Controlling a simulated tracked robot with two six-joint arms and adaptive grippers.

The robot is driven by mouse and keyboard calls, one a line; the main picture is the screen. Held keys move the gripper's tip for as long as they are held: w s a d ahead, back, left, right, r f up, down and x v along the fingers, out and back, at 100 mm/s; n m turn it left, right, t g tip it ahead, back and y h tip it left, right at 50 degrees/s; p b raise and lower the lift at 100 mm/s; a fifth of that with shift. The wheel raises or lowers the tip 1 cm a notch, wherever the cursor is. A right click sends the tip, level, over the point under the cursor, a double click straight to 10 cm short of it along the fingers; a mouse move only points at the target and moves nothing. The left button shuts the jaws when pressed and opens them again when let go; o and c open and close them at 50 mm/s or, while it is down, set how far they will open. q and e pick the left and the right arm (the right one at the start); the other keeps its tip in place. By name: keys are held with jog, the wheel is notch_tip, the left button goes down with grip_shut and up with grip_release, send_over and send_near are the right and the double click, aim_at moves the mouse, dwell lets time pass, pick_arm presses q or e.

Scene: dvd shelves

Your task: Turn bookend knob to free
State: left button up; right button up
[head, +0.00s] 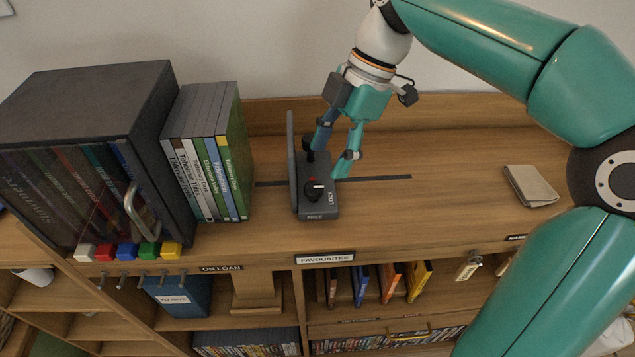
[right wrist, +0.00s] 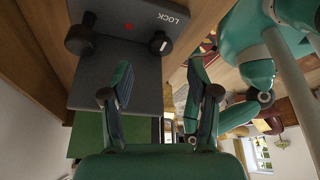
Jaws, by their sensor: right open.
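The dark grey bookend (head: 292,165) stands upright on the shelf top, its base (head: 325,207) lettered LOCK on the right side. A black knob (head: 314,190) with a white mark sits on the base, beside a red dot. In the right wrist view the marked knob (right wrist: 160,43) shows near the LOCK lettering, and a second black knob (right wrist: 80,40) is to its left. My right gripper (head: 335,153) is open and empty above the back of the base, apart from the marked knob. The fingers also show open in the right wrist view (right wrist: 158,82). My left gripper is not in view.
A row of DVD cases (head: 208,160) stands left of the bookend, beside a dark box (head: 95,95) with a metal handle. A dark slot (head: 385,179) runs along the shelf top. A beige flat item (head: 530,185) lies at right. Shelf space between is clear.

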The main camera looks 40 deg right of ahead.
aim_at(315, 186)
jog(key=x, duration=0.6)
jog(key=shift+b, duration=0.3)
jog(key=shift+c, duration=0.2)
grip_shut()
